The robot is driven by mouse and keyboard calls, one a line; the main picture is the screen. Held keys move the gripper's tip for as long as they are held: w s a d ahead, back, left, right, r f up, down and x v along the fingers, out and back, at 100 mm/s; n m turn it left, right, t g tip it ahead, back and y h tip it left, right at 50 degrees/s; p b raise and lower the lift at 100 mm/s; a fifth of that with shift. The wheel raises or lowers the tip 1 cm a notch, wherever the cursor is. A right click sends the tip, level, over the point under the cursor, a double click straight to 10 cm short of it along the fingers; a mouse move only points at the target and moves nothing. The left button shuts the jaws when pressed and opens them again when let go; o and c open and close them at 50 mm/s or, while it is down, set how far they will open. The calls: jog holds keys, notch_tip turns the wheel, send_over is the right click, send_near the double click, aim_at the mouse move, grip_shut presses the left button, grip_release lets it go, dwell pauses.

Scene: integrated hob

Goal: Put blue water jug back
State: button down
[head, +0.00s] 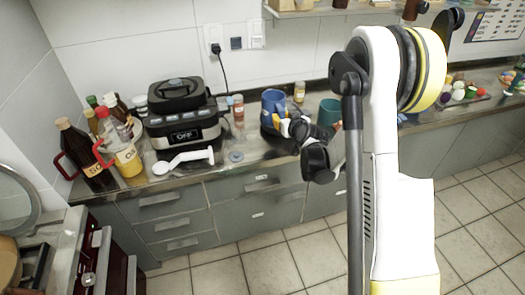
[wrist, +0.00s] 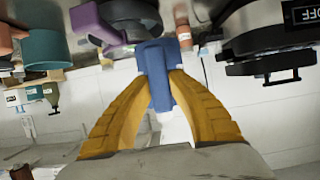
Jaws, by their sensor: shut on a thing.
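The blue water jug (head: 274,101) stands roughly upright at the counter, in the middle of the head view. My gripper (head: 285,128) reaches it from the right and front. In the wrist view, the two yellow fingers of my gripper (wrist: 160,85) are closed on a narrow blue part of the jug (wrist: 157,62), which looks like its handle. The jug's lower part is near a dark round thing in the head view. My gripper partly hides this area, and I cannot tell whether the jug touches it.
A black cooker (head: 176,118) marked OFF stands to the left, with a white-handled tool (head: 184,160) before it. A teal cup (head: 328,112) is close on the right. Small jars (head: 299,91) stand behind. Bottles (head: 84,152) crowd the far left.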

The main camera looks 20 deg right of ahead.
jog(key=shift+d+f, duration=0.15)
jog(key=shift+d, duration=0.05)
jog(key=shift+w, duration=0.15)
jog(key=shift+a, duration=0.1)
jog(key=a+f+b, duration=0.2)
jog(key=a+f, duration=0.1)
jog(key=w+a+f+b, duration=0.1)
jog(key=a+f+b, duration=0.1)
jog(key=a+f, duration=0.1)
jog(key=w+a+f+b, duration=0.1)
jog(key=a+f+b, duration=0.1)
jog(key=a+f, duration=0.2)
jog(key=shift+w+a+b, duration=0.15)
jog(key=shift+a+b, duration=0.2)
jog(key=shift+a, duration=0.35)
jog(key=shift+f, duration=0.35)
jog(key=c, duration=1.4)
grip_release()
